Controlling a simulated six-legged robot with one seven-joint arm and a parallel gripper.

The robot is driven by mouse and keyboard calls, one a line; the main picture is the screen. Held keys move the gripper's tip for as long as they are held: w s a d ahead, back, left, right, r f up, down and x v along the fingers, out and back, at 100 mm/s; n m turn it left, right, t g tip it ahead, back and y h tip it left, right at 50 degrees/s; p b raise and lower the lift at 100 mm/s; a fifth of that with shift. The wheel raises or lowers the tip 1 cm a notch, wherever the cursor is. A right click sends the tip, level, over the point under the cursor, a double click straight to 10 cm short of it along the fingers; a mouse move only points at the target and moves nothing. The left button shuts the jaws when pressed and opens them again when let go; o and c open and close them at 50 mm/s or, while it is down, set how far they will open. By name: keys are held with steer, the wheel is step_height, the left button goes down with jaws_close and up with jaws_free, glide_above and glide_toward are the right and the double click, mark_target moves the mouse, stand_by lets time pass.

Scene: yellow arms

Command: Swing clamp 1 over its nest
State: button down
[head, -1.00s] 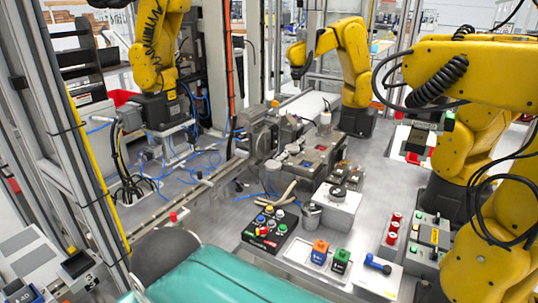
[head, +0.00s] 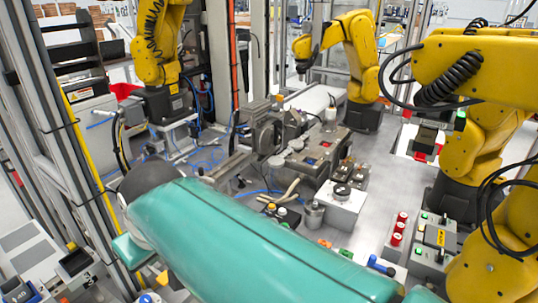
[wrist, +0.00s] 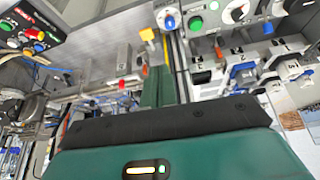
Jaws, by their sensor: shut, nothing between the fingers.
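My gripper (wrist: 163,78) shows as green parts beyond the black edge of my wrist housing. It is shut, empty, and left of the fixtures, apart from them. In the head view my teal arm crosses the foreground, with its far end at the lower left. I cannot make out the clamp in the head view.
A yellow knob (wrist: 147,34) and a panel with blue and green knobs (wrist: 196,24) lie near my gripper. In the head view, yellow robot arms (head: 350,50) stand around a metal bench with a vise (head: 268,132). My arm hides much of the near bench.

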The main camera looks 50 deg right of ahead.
steer(key=w+d+r+n+y, duration=0.1)
steer(key=w+d+r, duration=0.1)
steer(key=w+d, duration=0.8)
steer(key=w+d+r, duration=0.2)
steer(key=w+d, duration=0.5)
steer(key=d, duration=0.5)
steer(key=s+d+f+t, duration=0.1)
steer(key=d+f, duration=0.1)
steer(key=d, duration=0.8)
steer(key=s+d+f+t, duration=0.1)
steer(key=d+f, duration=0.1)
steer(key=d, duration=0.9)
steer(key=s+d+f+n, duration=0.1)
steer(key=d+f, duration=0.1)
steer(key=d, duration=0.9)
steer(key=shift+s+d+f+t+y, duration=0.1)
steer(key=shift+s+d+t+y, duration=0.05)
steer(key=shift+s+t+y, duration=0.25)
steer(key=shift+w+f, duration=0.1)
